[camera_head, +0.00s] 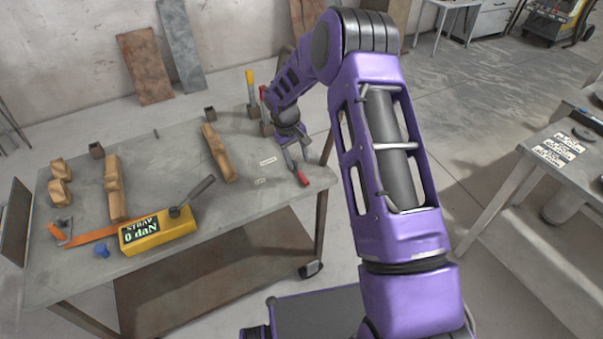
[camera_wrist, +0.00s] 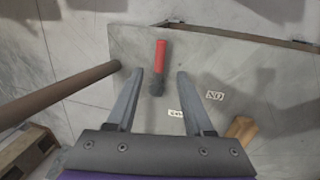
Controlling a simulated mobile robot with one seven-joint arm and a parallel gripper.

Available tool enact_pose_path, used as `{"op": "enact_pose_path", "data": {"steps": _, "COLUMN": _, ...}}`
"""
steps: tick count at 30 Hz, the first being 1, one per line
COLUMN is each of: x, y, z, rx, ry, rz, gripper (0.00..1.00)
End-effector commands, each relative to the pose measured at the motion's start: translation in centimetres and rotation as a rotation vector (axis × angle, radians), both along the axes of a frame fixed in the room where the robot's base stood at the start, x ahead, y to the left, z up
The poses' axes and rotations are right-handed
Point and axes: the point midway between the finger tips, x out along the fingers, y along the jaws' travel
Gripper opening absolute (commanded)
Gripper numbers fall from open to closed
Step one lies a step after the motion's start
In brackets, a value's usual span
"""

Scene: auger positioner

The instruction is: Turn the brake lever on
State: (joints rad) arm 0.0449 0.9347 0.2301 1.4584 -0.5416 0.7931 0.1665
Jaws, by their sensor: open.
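The brake lever has a red handle (camera_wrist: 161,53) and a dark lower end, and lies over the grey table top in the wrist view. Its red handle also shows in the head view (camera_head: 302,178), near the table's right end. Two small white labels sit beside it: one reads like ON upside down (camera_wrist: 215,96), the other (camera_wrist: 176,114) is too small to read surely. My gripper (camera_wrist: 160,73) is open, with one finger on each side of the lever and visible gaps to both. In the head view my gripper (camera_head: 298,163) is just above the handle, partly hiding the lever.
The table (camera_head: 165,165) carries wooden pieces (camera_head: 113,188), a yellow strap gauge box (camera_head: 158,232) with a dark handle, and an orange strip (camera_head: 92,235). Yellow-handled and red-handled upright tools (camera_head: 250,85) stand at the back. Another table (camera_head: 550,175) is at right.

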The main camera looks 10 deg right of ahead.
Motion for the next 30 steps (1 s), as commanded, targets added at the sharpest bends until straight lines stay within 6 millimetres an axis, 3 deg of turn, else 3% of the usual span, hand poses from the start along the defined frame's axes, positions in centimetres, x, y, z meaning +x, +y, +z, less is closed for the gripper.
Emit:
{"op": "enact_pose_path", "data": {"steps": 3, "x": 0.1, "y": -0.5, "z": -2.7, "rx": 0.000, "ry": 0.003, "rz": 0.000, "gripper": 0.52}}
{"op": "enact_pose_path", "data": {"steps": 9, "x": 0.4, "y": -1.1, "z": -5.7, "rx": 0.000, "ry": 0.001, "rz": -0.001, "gripper": 0.52}}
{"op": "enact_pose_path", "data": {"steps": 15, "x": 0.5, "y": -1.3, "z": -7.0, "rx": 0.000, "ry": -0.001, "rz": 0.000, "gripper": 0.52}}
{"op": "enact_pose_path", "data": {"steps": 23, "x": 0.5, "y": -1.4, "z": -7.1, "rx": 0.000, "ry": -0.001, "rz": 0.000, "gripper": 0.52}}
{"op": "enact_pose_path", "data": {"steps": 30, "x": 0.5, "y": -1.3, "z": -7.1, "rx": 0.000, "ry": -0.001, "rz": 0.000, "gripper": 0.12}}
